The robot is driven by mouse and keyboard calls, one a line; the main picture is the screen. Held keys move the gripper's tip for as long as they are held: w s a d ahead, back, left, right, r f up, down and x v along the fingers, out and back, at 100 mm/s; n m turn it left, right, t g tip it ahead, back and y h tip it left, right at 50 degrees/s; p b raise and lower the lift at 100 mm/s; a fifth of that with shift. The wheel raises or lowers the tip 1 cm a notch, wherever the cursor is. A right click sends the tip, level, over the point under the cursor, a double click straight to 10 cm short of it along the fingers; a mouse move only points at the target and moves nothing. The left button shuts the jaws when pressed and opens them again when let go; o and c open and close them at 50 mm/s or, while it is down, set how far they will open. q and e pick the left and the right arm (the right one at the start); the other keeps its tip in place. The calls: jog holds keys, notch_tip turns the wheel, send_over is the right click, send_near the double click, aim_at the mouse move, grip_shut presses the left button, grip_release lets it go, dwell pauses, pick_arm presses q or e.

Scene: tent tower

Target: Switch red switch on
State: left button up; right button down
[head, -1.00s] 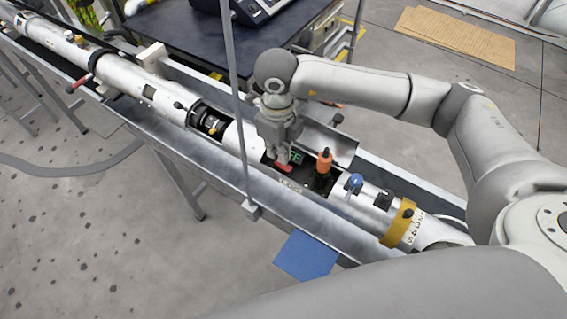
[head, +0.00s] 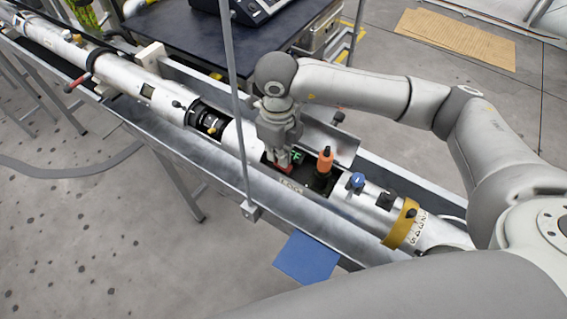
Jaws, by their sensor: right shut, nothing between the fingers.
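The red switch (head: 283,169) is a small red part in the dark opening of the white tube (head: 236,140), in the middle of the head view. A small green part (head: 297,156) lies just behind it. My right gripper (head: 281,161) points down at the red switch, its fingers shut and empty. The fingertips are at or right against the switch and hide part of it; I cannot tell whether they touch. The switch's position, on or off, is too small to read. My left gripper does not show.
An orange-topped black part (head: 325,160) stands just right of the gripper. A blue knob (head: 357,181) and a yellow band (head: 400,224) follow along the tube. A metal trough (head: 222,170) holds the tube, and a thin upright post (head: 237,100) rises left of the gripper.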

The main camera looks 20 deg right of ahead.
jog(key=shift+f+b, duration=0.4)
jog(key=shift+f, duration=0.05)
jog(key=shift+r, duration=0.1)
jog(key=shift+r+p, duration=0.55)
jog(key=shift+r, duration=0.35)
jog(key=shift+r+p, duration=1.05)
jog(key=shift+r, duration=1.5)
